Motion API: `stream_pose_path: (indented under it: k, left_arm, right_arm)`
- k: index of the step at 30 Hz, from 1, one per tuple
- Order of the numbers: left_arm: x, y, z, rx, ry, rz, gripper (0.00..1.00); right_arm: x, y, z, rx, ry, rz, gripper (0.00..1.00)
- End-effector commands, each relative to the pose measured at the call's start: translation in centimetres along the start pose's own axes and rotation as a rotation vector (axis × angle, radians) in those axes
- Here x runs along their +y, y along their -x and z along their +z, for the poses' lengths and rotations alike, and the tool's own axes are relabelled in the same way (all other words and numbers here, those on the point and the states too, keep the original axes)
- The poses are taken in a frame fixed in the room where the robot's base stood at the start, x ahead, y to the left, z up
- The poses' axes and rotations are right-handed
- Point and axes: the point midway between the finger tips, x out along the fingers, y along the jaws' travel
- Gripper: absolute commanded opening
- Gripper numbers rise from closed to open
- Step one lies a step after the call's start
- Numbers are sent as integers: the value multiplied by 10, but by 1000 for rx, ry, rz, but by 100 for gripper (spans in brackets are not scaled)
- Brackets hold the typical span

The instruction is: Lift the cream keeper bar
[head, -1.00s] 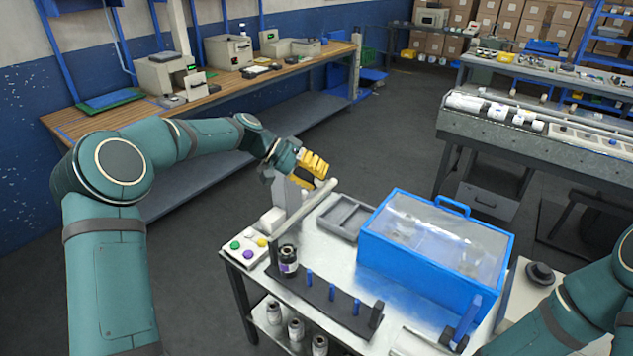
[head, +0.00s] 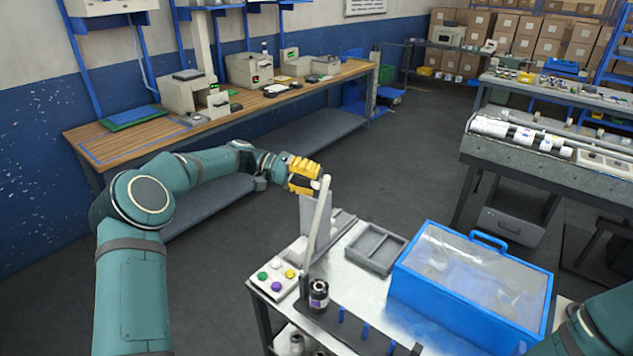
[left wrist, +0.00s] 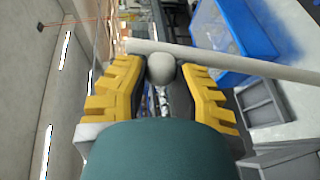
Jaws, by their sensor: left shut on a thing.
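The cream keeper bar (head: 317,228) is a long pale rod at the left side of the machine table. It stands steeply tilted, its upper end at my left gripper and its lower end near the black spool. My left gripper (head: 316,180), with yellow ribbed fingers, is shut at this upper end. In the left wrist view the bar (left wrist: 240,64) crosses just beyond the fingertips, and its round cream knob (left wrist: 162,68) sits between the fingers (left wrist: 163,72). Part of my right arm shows at the right edge; its gripper is out of view.
A blue clear-lidded box (head: 470,285) and a grey tray (head: 376,247) sit on the table. A button panel (head: 275,278) is at its left corner. A black spool (head: 318,295) stands near the bar's lower end. Open floor lies behind the table.

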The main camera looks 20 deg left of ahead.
Motion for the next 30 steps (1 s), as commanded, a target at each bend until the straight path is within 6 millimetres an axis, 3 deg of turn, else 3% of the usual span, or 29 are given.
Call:
stream_pose_path:
  k: [18, 19, 21, 30]
  left_arm:
    - [1, 4, -2, 1, 11, 26, 0]
    - [1, 4, -2, 1, 11, 26, 36]
    - [1, 4, -2, 1, 10, 26, 60]
    - [0, 4, -2, 0, 11, 25, 60]
  right_arm:
    - [-1, 2, 0, 0, 0, -1, 47]
    - [-1, 2, 0, 0, 0, -1, 47]
    - [-1, 2, 0, 0, 0, 0, 47]
    - [-1, 2, -1, 1, 0, 0, 47]
